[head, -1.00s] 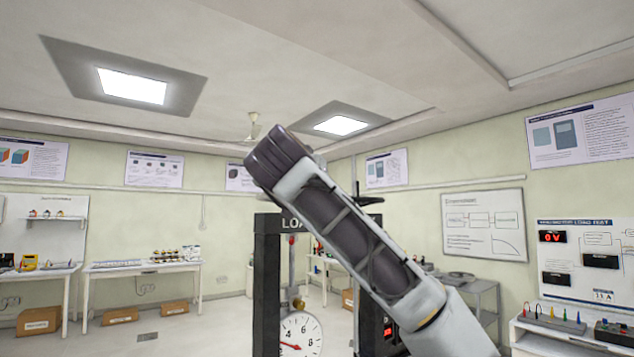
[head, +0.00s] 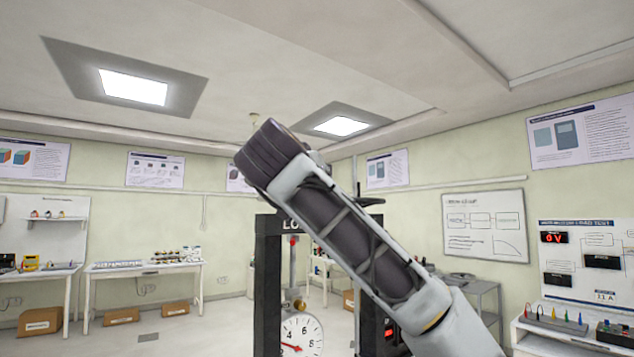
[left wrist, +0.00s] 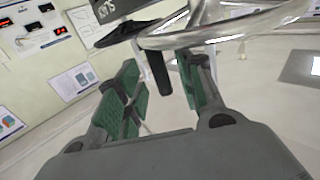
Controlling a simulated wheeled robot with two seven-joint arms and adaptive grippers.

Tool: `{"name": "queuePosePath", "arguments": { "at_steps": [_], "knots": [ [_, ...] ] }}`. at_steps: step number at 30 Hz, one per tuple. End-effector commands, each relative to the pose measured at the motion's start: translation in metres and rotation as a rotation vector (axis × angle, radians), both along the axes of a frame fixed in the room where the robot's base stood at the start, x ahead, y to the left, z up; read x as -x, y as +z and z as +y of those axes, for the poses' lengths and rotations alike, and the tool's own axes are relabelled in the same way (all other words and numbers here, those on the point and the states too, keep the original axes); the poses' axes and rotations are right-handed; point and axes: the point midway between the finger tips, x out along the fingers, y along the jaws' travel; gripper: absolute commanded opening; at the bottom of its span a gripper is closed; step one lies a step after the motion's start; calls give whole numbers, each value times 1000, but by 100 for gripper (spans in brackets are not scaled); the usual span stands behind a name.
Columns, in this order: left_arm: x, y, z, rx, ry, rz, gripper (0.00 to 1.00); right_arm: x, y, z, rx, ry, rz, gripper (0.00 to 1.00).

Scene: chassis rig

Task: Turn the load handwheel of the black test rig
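The black test rig (head: 267,290) stands in the middle of the head view, with a round dial gauge (head: 301,338) hanging in its frame. My arm crosses in front and hides much of its top and right side. In the left wrist view the silver handwheel (left wrist: 225,30) spans the top, its rim just beyond my left gripper. My left gripper (left wrist: 160,85) has its green-padded fingers apart. A dark post shows between and beyond them, and no rim is clearly gripped. In the head view neither gripper can be made out. My right gripper is not in view.
Tables with small equipment (head: 145,267) and cardboard boxes (head: 120,316) stand along the back left wall. A grey side table (head: 478,290) and a bench with coloured terminals (head: 565,325) are on the right. The floor left of the rig is clear.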

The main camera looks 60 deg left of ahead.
Motion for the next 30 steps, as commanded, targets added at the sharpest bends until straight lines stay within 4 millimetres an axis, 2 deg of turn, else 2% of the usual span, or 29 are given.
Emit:
{"name": "queuePosePath", "arguments": {
  "at_steps": [16,21,30],
  "knots": [
    [53,1,-58,-3,0,-1,37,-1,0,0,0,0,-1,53],
    [61,1,-67,-1,0,-1,37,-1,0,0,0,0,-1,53],
    [63,0,-69,-1,0,-1,37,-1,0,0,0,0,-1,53]
  ]
}}
